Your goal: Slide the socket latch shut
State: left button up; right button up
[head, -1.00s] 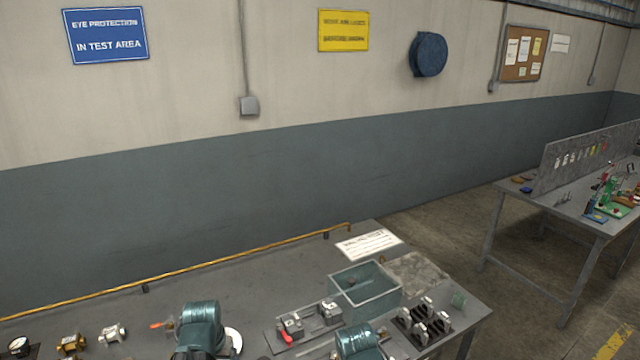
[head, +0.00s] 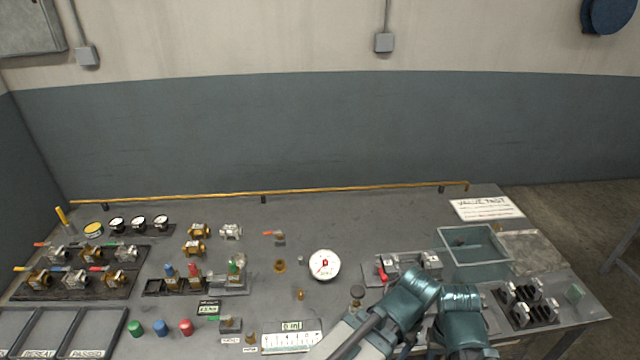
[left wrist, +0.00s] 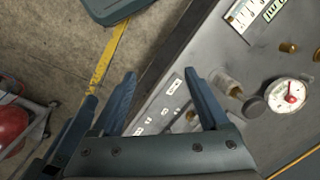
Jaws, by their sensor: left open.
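A grey fixture (head: 432,260) with a red lever (head: 382,274) stands at the right part of the bench in the head view. Its near side is partly hidden by my arms, and I cannot make out a latch or its position. My left gripper (left wrist: 165,85) is open and empty in the left wrist view, with a labelled plate (left wrist: 160,110) on the bench below and between its fingers. In the head view, my two wrists are side by side in front of the fixture. My right gripper's fingers are hidden there.
A clear teal-edged bin (head: 472,262) and a black rack (head: 527,304) stand to the right. A white gauge (head: 324,264) lies left of the fixture. Valve racks (head: 80,270) and trays (head: 90,330) fill the left. The back of the bench is mostly clear.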

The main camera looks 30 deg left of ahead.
aim_at(211, 276)
jog(key=u, duration=1.8)
